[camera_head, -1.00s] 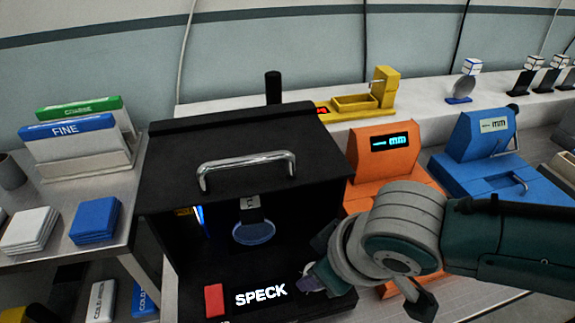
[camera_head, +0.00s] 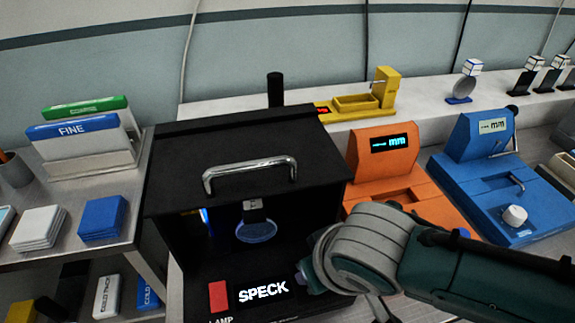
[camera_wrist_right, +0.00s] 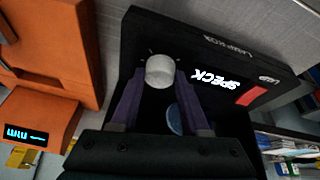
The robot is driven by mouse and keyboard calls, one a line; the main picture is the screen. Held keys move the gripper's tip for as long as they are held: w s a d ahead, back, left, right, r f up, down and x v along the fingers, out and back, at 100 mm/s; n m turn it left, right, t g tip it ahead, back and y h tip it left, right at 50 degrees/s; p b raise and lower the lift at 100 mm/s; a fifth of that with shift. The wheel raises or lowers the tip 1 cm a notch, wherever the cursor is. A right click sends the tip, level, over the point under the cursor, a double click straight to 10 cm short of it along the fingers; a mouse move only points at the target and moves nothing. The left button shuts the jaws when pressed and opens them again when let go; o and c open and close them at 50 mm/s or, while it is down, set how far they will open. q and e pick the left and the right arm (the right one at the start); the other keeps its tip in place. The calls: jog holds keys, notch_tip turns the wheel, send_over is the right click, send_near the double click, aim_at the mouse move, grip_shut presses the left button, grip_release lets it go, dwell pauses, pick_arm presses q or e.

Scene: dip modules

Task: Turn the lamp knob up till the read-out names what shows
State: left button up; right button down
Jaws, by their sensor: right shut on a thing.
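The black lamp box (camera_head: 240,150) stands in the middle with its front open. Its lit read-out (camera_head: 263,291) shows SPECK, and the same word shows in the wrist view (camera_wrist_right: 215,80). A red block (camera_head: 217,297) sits left of the read-out. A round clear disc with a blue rim (camera_head: 256,231) hangs inside the box. The pale round lamp knob (camera_wrist_right: 160,68) is on the box's front panel. My right gripper (camera_wrist_right: 160,82) is shut on the knob, one purple finger on each side. In the head view my arm hides the knob. My left gripper is not seen.
An orange device (camera_head: 383,165) and a blue device (camera_head: 500,190) stand right of the box. A yellow device (camera_head: 355,103) is on the back ledge. At left, a metal table (camera_head: 65,205) holds a FINE box (camera_head: 72,130) and white and blue stacks.

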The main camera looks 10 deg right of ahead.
jog(key=shift+c, duration=1.9)
grip_release()
jog(key=p+v, duration=0.3)
jog(key=v, duration=0.7)
jog(key=shift+p, duration=0.3)
jog(key=shift+w, duration=0.1)
